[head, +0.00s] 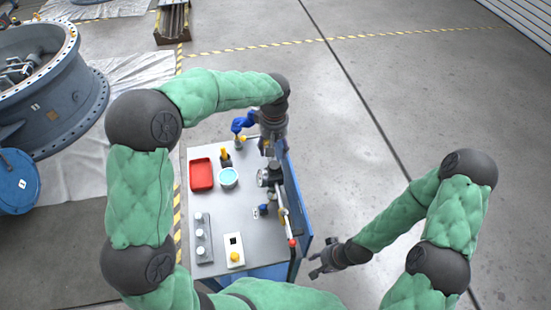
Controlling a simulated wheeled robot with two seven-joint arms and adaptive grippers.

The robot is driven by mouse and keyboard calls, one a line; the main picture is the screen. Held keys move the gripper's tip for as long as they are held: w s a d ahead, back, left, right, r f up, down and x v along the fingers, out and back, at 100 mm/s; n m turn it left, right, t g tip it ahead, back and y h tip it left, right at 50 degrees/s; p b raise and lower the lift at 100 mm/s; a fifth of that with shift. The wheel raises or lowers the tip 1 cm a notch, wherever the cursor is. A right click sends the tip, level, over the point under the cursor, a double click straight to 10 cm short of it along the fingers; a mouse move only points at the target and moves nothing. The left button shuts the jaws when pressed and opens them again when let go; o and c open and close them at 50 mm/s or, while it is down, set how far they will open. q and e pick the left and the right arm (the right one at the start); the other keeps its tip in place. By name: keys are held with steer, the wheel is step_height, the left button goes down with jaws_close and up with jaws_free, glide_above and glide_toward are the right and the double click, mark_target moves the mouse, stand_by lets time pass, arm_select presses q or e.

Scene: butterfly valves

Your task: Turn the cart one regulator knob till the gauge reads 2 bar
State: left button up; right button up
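The cart (239,188) has a grey top and blue sides and stands below me. A small round dark gauge (264,178) sits on the pipework along its right edge; its reading is too small to tell. A small blue knob (264,209) shows nearer me on that pipework; I cannot tell if it is the regulator knob. My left gripper (267,149) points down over the far right part of the cart, just beyond the gauge; its fingers are small and partly hidden, so their grip is unclear. My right gripper (315,267) is open and empty, off the cart's near right corner.
On the cart top are a red tray (201,174), a cyan-topped round container (228,177), a grey block with several white knobs (203,238) and a white box with a yellow button (235,257). A red-tipped handle (292,242) sticks out at right. Floor right is clear.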

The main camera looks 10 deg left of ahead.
mark_target(274, 165)
arm_select(q)
step_height(274, 165, down, 10)
stand_by(0.5)
steer(key=shift+s, duration=0.1)
steer(key=c, duration=1.1)
